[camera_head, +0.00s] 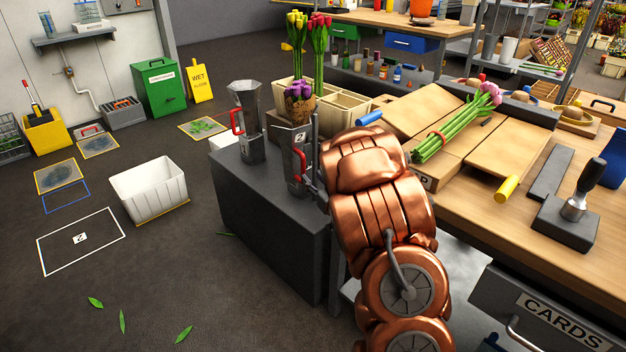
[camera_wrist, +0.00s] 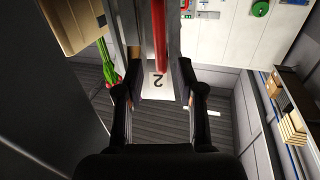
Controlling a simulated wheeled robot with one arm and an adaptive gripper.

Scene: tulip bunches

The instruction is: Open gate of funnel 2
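Funnel 2 (camera_head: 293,143), a dark metal funnel marked "2", stands on a dark cabinet (camera_head: 262,215) in the head view. Its red gate handle (camera_head: 301,164) shows just left of my arm. In the wrist view the red handle (camera_wrist: 160,38) runs down from the top edge, with the white "2" label (camera_wrist: 157,84) behind it. My gripper (camera_wrist: 158,66) is open, one finger on each side of the red handle, with gaps visible. In the head view my copper arm hides most of the gripper and the funnel's right side. Whether the fingers touch the funnel cannot be told.
Another funnel (camera_head: 246,108) with a red handle stands to the left on the cabinet. Purple tulips (camera_head: 299,90) show above funnel 2. A workbench (camera_head: 575,235) with a pink tulip bunch (camera_head: 462,120) is at right. A white bin (camera_head: 152,188) stands on the open floor at left.

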